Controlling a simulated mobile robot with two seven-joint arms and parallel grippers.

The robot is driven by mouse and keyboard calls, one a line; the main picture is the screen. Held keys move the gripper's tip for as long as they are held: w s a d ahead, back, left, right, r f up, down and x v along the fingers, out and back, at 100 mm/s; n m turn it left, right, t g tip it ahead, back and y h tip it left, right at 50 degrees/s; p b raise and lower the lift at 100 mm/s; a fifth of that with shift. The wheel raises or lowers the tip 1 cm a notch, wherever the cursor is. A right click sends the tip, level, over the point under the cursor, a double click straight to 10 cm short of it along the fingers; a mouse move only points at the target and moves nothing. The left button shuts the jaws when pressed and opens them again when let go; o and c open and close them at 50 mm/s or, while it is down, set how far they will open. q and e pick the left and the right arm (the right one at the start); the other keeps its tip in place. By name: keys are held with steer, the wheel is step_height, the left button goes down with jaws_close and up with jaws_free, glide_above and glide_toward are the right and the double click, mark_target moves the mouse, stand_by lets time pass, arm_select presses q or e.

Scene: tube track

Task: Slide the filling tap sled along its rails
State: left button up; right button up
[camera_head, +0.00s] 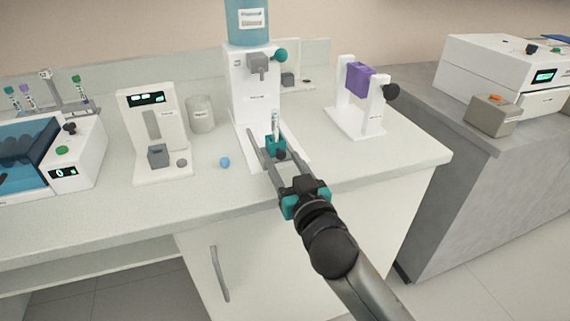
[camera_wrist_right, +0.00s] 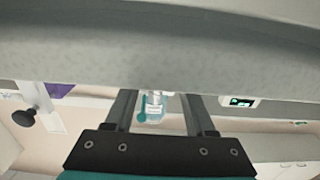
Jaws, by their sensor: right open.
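The filling tap sled (camera_head: 275,145) is a small teal block with a dark knob on its front. It holds an upright clear tube (camera_head: 275,120). It sits between grey rails (camera_head: 255,140) in front of the white filling station (camera_head: 250,90), below its grey tap. My right gripper (camera_head: 281,164) reaches up from the lower right, close to the front of the sled. Its fingers are apart, with no held thing visible; contact with the knob cannot be told. In the right wrist view, the open fingers (camera_wrist_right: 160,112) show, but the sled cannot be made out. My left gripper is not in view.
A white device with a display (camera_head: 143,98) and a beaker (camera_head: 200,113) stand farther left. A white stand with a purple block (camera_head: 360,79) is at the right. The counter's front edge is under my arm.

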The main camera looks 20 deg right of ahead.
steer(key=shift+w, duration=0.15)
jaws_close()
stand_by(0.4)
stand_by(1.0)
